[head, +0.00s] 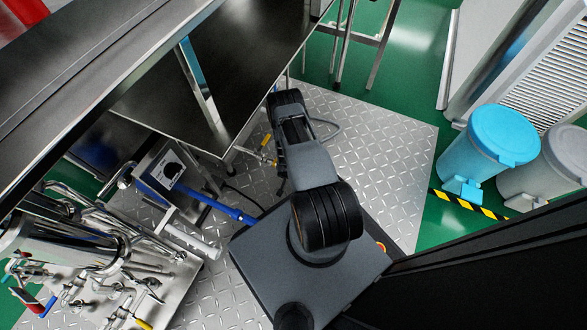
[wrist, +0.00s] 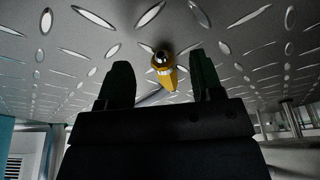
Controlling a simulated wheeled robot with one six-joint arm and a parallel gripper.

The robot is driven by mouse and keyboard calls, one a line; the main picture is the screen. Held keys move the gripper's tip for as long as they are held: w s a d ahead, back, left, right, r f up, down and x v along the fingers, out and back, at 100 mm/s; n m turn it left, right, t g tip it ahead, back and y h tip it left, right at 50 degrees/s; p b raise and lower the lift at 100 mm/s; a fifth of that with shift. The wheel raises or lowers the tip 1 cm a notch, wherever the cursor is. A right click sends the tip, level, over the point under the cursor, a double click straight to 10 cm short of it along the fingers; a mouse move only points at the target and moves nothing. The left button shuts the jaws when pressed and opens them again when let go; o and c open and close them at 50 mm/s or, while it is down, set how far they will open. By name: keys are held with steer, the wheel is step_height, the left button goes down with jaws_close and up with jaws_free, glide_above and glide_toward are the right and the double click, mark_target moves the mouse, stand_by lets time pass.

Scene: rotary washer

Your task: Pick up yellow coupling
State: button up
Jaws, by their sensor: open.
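The yellow coupling (wrist: 162,70) shows in the wrist view, with a round metal-rimmed end and a yellow body. It lies against the diamond-plate floor, between the two dark fingers of my gripper (wrist: 160,62) as seen from the wrist. The fingers are apart, with a gap on both sides of the coupling and nothing held. How far the coupling lies beyond the fingertips is hard to tell. In the head view, small yellow parts (head: 272,163) show beside my arm near a hose; my gripper is mostly hidden there by the arm.
A steel table (head: 240,60) overhangs the floor area to the left of my arm. A blue bin (head: 490,145) stands at right. The plate floor (head: 375,150) right of my arm is clear.

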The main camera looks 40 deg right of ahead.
steer(key=w+d+b, duration=0.1)
steer(key=d, duration=0.1)
steer(key=w+d+b, duration=0.1)
steer(key=w+d, duration=0.1)
steer(key=shift+w+f+b, duration=0.15)
steer(key=shift+b, duration=0.15)
steer(key=shift+d+f+b, duration=0.1)
steer(key=shift+f+b, duration=0.25)
steer(key=shift+f, duration=0.3)
steer(key=shift+w+d+f, duration=0.15)
steer(key=shift+w+f, duration=0.05)
steer(key=shift+f, duration=0.45)
jaws_close()
